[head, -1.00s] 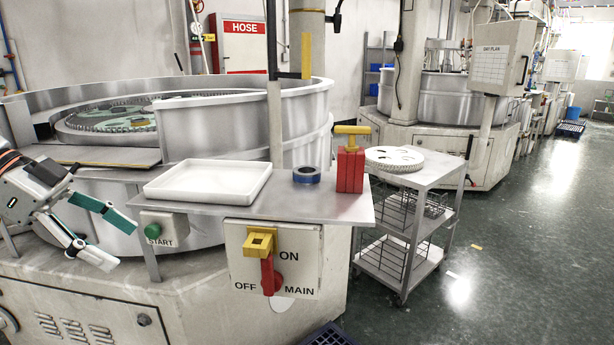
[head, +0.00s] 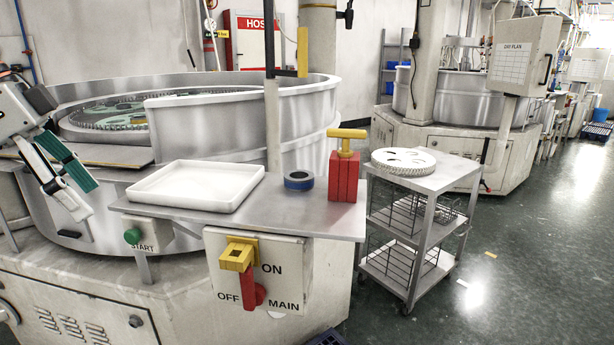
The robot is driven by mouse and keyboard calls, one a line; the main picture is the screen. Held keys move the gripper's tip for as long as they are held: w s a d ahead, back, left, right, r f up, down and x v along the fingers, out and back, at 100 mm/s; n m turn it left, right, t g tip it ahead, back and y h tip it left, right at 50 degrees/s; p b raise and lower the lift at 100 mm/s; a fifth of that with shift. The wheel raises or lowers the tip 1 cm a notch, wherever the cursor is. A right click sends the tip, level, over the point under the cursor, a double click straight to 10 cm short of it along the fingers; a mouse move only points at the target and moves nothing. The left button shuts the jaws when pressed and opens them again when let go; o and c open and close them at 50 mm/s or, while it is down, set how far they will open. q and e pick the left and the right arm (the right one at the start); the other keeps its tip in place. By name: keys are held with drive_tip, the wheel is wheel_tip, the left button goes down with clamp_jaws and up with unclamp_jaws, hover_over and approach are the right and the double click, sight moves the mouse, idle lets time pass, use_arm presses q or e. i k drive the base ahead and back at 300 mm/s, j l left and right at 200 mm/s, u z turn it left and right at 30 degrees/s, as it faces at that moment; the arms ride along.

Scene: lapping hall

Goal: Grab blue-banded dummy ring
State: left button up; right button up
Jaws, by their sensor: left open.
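The blue-banded dummy ring (head: 299,180) lies flat on the metal shelf (head: 288,216), between the white tray and the red block. It is dark grey with a blue band around its outside. My left gripper (head: 86,199) is at the left of the head view, over the machine's front and left of the shelf. It is open and empty, with its fingers pointing down and right, well apart from the ring. My right gripper is not in view.
A white tray (head: 196,187) fills the shelf's left part. A red block with a yellow T-handle (head: 343,174) stands right of the ring. Below the shelf edge are a green START button (head: 132,236) and a yellow-red main switch (head: 238,256). A cart (head: 436,181) stands at right.

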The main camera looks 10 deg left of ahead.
sight(294, 180)
drive_tip(key=i+l, duration=0.95)
drive_tip(key=l, duration=0.2)
